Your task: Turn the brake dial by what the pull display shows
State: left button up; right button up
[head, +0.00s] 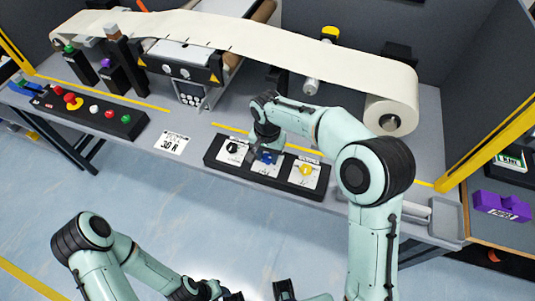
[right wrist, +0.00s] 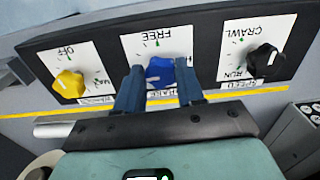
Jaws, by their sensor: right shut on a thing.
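The blue brake dial (right wrist: 160,72) sits in the middle of a black control panel (head: 213,157), on a white plate marked FREE. My right gripper (right wrist: 158,84) is shut on this dial, one finger on each side. In the head view my right gripper (head: 265,153) comes down over the panel and covers part of the dial. The pull display (head: 172,143) is a white card on the table left of the panel and reads 30 N. My left gripper (head: 232,296) is low at the bottom edge, mostly cut off, so its fingers cannot be judged.
A black speed dial (right wrist: 266,60) and a yellow dial (right wrist: 68,83) flank the blue one. A button box (head: 100,115) stands at the left. A white web (head: 250,38) runs over rollers behind to a large roll (head: 391,112) at right. A grey tray (head: 446,218) lies at right.

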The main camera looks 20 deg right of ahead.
aim_at(267, 158)
jog(key=o, duration=1)
jog(key=shift+o, duration=0.2)
pick_arm(q)
jog(key=shift+w+r+p, duration=0.35)
jog(key=shift+r+p, duration=0.1)
jog(key=shift+r, duration=0.1)
jog(key=shift+w+r+p, duration=0.3)
jog(key=shift+r+p, duration=0.15)
jog(key=shift+r, duration=0.1)
pick_arm(e)
notch_tip(267, 158, up, 14)
jog(key=shift+f, duration=0.25)
